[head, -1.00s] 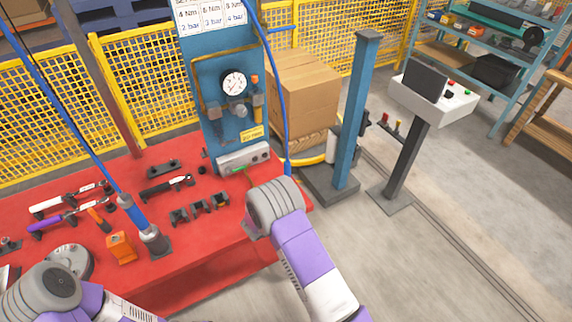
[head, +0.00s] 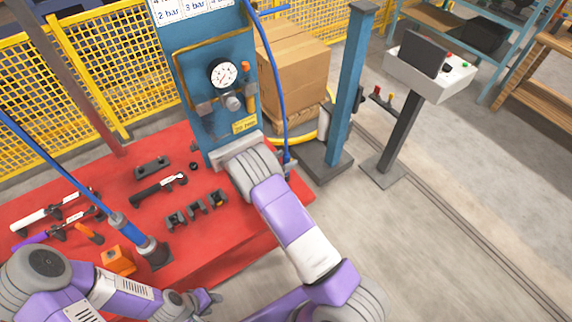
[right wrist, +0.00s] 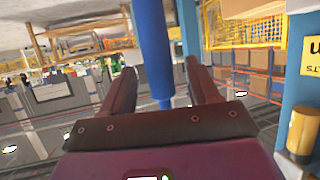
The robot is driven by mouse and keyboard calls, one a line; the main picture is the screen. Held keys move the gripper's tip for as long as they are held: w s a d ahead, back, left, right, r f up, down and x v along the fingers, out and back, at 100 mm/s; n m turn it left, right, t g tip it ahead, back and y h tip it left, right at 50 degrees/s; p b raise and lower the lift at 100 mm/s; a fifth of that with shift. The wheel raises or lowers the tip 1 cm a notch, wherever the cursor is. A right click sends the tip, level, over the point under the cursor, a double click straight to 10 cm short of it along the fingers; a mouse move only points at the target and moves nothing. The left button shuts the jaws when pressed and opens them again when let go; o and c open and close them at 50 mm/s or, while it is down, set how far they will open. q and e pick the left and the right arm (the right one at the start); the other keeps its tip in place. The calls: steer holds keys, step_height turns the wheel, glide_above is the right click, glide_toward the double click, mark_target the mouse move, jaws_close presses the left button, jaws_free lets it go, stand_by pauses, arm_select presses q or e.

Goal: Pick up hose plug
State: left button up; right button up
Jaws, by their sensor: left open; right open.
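The hose plug (right wrist: 152,50) appears in the right wrist view as a thick blue cylinder with a narrower lower end. It stands between the spread fingers of my right gripper (right wrist: 160,78), with a visible gap to the right finger; whether the left finger touches it I cannot tell. In the head view the blue hose (head: 276,75) hangs beside the blue panel, its plug end (head: 288,163) just right of my right wrist. My right fingers are hidden there behind the wrist. My left gripper (head: 207,301) is open and empty, low near the table's front edge.
A blue post (head: 350,90) and cartons (head: 292,70) stand to the right.

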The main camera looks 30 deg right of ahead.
steer(key=x, duration=0.3)
steer(key=shift+w+d+f, duration=0.1)
steer(key=shift+d, duration=0.05)
jaws_close()
step_height(320, 180, up, 10)
steer(key=a+r+n+t+y+b, duration=0.2)
steer(key=a+n+t+b, duration=0.2)
steer(key=a+b, duration=0.5)
steer(key=a, duration=0.4)
steer(key=shift+s+n+t+y+b, duration=0.2)
steer(key=shift+n+t+y+b, duration=0.1)
steer(key=shift+b, duration=0.05)
steer(key=shift+r, duration=0.1)
